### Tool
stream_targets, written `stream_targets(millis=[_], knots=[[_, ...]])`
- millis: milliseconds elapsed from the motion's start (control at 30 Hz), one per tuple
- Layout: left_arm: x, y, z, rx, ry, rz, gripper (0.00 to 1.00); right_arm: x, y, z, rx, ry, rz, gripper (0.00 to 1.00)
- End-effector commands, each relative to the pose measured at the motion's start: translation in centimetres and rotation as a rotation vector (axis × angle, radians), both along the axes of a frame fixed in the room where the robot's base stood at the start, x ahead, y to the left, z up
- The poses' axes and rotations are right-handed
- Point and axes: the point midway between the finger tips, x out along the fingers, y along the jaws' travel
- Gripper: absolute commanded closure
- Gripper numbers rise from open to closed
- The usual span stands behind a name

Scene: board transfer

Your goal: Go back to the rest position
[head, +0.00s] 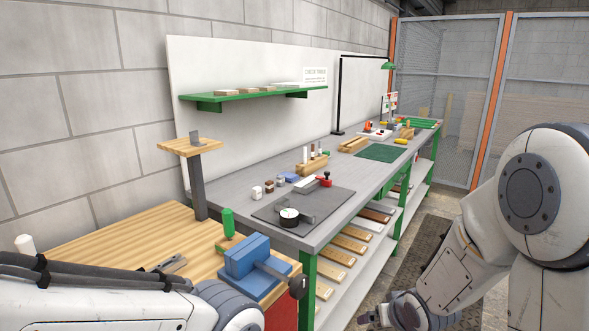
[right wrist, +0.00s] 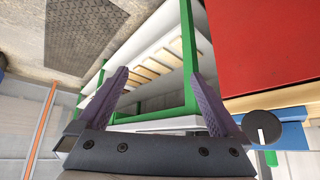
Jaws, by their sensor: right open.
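My right gripper (head: 376,312) is low at the bottom edge of the head view, in front of the long bench and over the floor side. In the right wrist view my right gripper (right wrist: 160,75) has its two purple fingers spread apart with nothing between them. My left arm crosses the lower left corner of the head view, over the wooden table (head: 105,232). My left gripper is outside the picture.
A blue vise (head: 246,258) sits at the wooden table's corner, with a green-handled tool (head: 228,222) beside it. The long grey bench (head: 235,187) carries a dark mat (head: 330,205) with a gauge. Boards (head: 352,243) lie on its lower shelf. A floor mat (right wrist: 88,35) shows.

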Motion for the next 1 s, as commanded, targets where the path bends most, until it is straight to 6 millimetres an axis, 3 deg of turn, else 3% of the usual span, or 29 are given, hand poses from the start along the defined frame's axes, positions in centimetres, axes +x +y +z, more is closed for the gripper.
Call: stream_targets(millis=[167,367,400,567,700,900,1000], knots=[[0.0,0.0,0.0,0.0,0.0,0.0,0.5,-5.5,-0.4,0.8,-0.056,0.197,-0.04,0.0],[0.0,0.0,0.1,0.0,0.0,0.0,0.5,-11.5,1.3,1.9,-0.027,0.396,-0.026,0.0],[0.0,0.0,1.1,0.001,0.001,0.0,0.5,-11.8,2.9,3.3,-0.038,0.399,0.028,0.0],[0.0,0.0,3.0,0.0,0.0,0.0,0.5,-14.5,7.6,6.7,-0.062,0.441,0.195,0.0],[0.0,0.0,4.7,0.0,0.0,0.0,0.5,-18.0,11.3,9.9,-0.09,0.483,0.358,0.0],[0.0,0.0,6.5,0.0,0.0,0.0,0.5,-23.2,14.3,13.4,-0.133,0.54,0.557,0.0],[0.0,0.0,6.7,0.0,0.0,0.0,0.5,-24.5,14.7,14.0,-0.144,0.554,0.602,0.0]])
